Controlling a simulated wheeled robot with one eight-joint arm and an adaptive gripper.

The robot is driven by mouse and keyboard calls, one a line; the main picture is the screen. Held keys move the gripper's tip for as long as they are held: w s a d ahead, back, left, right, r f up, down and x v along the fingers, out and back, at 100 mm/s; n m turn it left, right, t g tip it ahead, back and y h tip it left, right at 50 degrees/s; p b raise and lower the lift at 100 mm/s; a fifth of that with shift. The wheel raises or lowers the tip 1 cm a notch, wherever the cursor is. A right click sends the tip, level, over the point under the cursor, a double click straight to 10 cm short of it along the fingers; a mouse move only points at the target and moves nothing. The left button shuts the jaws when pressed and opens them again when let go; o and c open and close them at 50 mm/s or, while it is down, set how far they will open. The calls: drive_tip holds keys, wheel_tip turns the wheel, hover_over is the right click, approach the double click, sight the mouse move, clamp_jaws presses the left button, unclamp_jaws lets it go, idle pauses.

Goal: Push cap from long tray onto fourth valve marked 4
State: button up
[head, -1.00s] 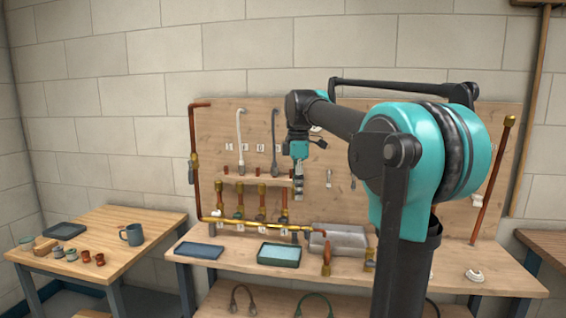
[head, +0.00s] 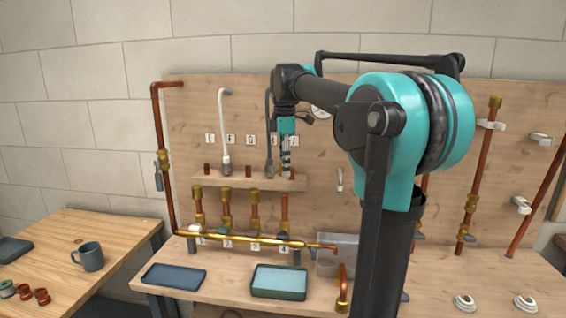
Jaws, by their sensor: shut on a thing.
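My gripper (head: 286,172) points down in front of the right end of the wooden shelf (head: 228,182), above the fourth upright pipe (head: 284,206). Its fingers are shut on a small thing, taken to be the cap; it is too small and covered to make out. Short copper-coloured pieces (head: 248,171) stand on the shelf, apart from my gripper. Below the shelf, upright pipes with brass tops (head: 225,195) rise from a horizontal brass pipe (head: 250,239). The label 4 (head: 284,249) sits below the fourth pipe, whose valve is hard to make out.
White (head: 224,130) and dark hoses hang above the shelf. A blue tray (head: 174,276), a greenish tray (head: 279,282) and a grey metal box (head: 338,248) are on the bench. My own arm covers much of the right side. A side table with a mug (head: 88,256) stands left.

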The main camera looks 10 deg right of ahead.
drive_tip(key=shift+f, duration=2.75)
drive_tip(key=shift+f, duration=2.25)
drive_tip(key=shift+s, duration=0.1)
drive_tip(key=o, duration=1.3)
drive_tip(key=shift+c, duration=0.2)
wheel_tip(320, 180, up, 12)
wheel_tip(320, 180, up, 6)
hover_over(285, 195)
